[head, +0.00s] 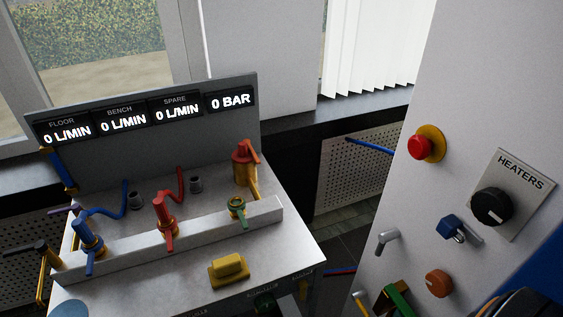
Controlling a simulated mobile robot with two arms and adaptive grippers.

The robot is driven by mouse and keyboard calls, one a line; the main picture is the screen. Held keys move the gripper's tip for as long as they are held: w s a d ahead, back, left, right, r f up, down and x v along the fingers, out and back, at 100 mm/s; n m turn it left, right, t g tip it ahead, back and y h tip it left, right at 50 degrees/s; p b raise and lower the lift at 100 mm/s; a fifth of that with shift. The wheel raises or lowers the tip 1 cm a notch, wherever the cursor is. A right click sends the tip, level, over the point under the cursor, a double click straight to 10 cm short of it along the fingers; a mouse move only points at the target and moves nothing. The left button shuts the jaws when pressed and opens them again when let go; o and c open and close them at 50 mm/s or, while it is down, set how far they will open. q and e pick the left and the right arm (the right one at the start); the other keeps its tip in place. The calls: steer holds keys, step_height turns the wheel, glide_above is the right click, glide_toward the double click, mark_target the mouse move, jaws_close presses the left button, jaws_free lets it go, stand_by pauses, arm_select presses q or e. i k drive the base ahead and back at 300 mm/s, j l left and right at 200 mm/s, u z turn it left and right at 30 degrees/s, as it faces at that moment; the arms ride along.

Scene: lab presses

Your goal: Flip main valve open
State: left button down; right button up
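No readable label marks the main valve, so I cannot tell which one it is. On the bench (190,289) stand a blue valve (88,236) at left, a red valve (165,212) in the middle, and a red-topped brass valve (244,166) at back right. A small green and brass ring fitting (236,207) sits on the raised light bar (192,234). A black-handled yellow fitting (46,258) is at the left end. The display panel reads 0 L/MIN for floor, bench and spare, and 0 BAR (231,100). Neither gripper is in view.
A yellow block (229,269) lies on the bench front. On the right, a pale cabinet carries a red button (419,147), a black HEATERS knob (491,206), a blue padlock (455,228) and an orange knob (438,283). A floor gap separates bench and cabinet. A perforated panel stands behind.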

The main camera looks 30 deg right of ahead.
mark_target(303, 284)
steer(key=z, duration=1.05)
